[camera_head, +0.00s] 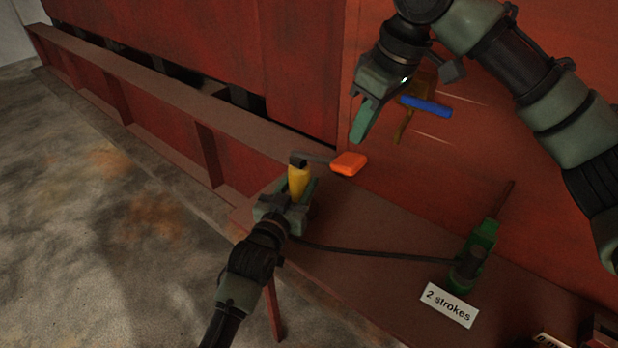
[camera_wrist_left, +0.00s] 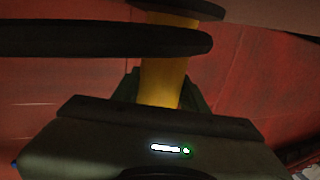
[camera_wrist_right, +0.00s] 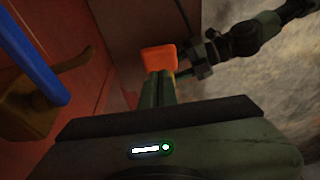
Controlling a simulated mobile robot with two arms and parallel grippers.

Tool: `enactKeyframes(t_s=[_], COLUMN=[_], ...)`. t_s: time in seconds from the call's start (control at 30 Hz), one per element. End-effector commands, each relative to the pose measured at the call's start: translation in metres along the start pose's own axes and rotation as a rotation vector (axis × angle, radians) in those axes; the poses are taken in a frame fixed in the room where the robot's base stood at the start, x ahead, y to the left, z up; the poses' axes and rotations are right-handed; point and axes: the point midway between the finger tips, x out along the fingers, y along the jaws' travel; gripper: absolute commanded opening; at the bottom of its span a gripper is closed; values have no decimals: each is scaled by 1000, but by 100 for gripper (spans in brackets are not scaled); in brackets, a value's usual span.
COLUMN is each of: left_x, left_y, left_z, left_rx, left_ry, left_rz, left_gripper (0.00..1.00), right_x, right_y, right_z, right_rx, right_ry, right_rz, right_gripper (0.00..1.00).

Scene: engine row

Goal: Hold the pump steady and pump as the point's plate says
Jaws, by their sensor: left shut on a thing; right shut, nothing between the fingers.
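The yellow pump (camera_head: 299,181) stands on the dark red ledge in the head view. My left gripper (camera_head: 290,196) is shut around its body, and the yellow body also shows in the left wrist view (camera_wrist_left: 162,80). The pump's lever ends in an orange pad (camera_head: 349,163), which the right wrist view also shows (camera_wrist_right: 158,58). My right gripper (camera_head: 361,124) is shut and empty, above the orange pad and apart from it in the head view. A white plate reading "2 strokes" (camera_head: 449,305) lies by the green fitting (camera_head: 476,250).
A dark hose (camera_head: 375,252) runs from the pump to the green fitting. A blue handle (camera_head: 426,106) on a brownish-yellow mount is on the red wall close to my right gripper. Another plate (camera_head: 552,341) is partly cut off at the bottom right.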

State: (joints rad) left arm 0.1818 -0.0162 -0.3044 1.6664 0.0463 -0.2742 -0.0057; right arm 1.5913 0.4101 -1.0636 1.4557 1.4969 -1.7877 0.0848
Motion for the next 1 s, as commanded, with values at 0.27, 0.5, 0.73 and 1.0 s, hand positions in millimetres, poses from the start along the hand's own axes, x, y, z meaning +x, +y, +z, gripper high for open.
enactKeyframes(t_s=[0.27,0.5,0.73,1.0], left_x=[0,0,0,0], left_y=[0,0,0,0], left_z=[0,-1,-1,-1], left_rx=[0,0,0,0], left_ry=[1,1,1,1], left_rz=[-1,-1,0,0], left_gripper=[0,0,0,0], right_x=[31,41,41,41], right_y=[0,0,-1,-1], right_z=[10,12,12,12], right_rx=[1,0,0,0], right_ry=[0,1,1,1], right_rz=[0,0,-1,-1], right_gripper=[0,0,0,0])
